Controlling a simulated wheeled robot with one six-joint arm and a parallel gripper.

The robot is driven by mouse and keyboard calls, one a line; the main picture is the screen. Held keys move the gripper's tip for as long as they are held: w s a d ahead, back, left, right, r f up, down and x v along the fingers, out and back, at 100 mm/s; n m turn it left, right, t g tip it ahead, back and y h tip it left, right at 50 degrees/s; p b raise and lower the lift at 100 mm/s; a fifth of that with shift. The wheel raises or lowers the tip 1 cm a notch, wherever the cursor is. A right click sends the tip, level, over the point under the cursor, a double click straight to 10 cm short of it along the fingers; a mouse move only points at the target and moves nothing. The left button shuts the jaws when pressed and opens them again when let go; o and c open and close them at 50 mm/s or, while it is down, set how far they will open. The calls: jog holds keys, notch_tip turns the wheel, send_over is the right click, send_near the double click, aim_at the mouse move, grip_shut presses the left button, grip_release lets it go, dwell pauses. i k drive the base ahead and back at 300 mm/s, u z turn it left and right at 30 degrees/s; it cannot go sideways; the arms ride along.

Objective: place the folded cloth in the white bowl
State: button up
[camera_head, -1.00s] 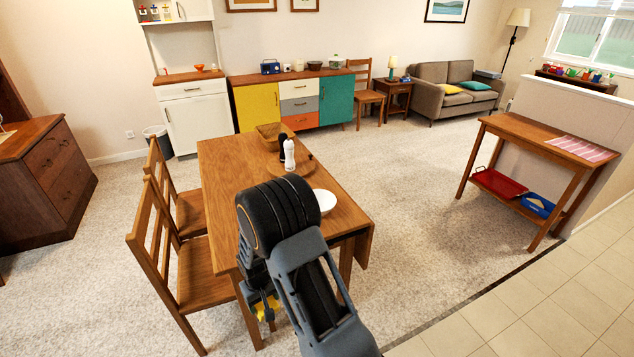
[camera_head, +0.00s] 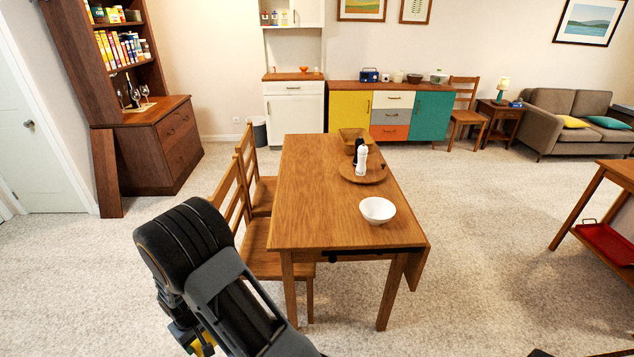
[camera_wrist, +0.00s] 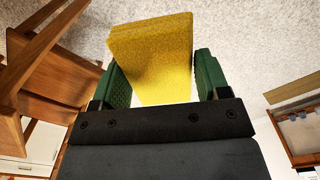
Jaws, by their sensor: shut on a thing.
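The folded cloth (camera_wrist: 150,50) is yellow and sits between the green fingers of my gripper (camera_wrist: 158,85) in the wrist view. The left finger is against it; a narrow gap shows beside the right finger. In the head view only a bit of yellow cloth (camera_head: 203,345) shows under my arm at the lower left, and the fingers are hidden there. The white bowl (camera_head: 377,210) stands upright on the wooden table (camera_head: 310,215), near its front right corner. It looks empty. My gripper is in front of the table, left of the bowl and apart from it.
A round wooden tray (camera_head: 373,178) behind the bowl holds a white bottle (camera_head: 361,162) and a dark one. A wooden basket (camera_head: 352,138) stands farther back. Wooden chairs (camera_head: 262,240) line the table's left side.

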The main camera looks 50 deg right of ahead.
aim_at(378, 213)
jog(key=u, duration=1.3)
jog(key=k, duration=1.2)
jog(key=z, duration=1.45)
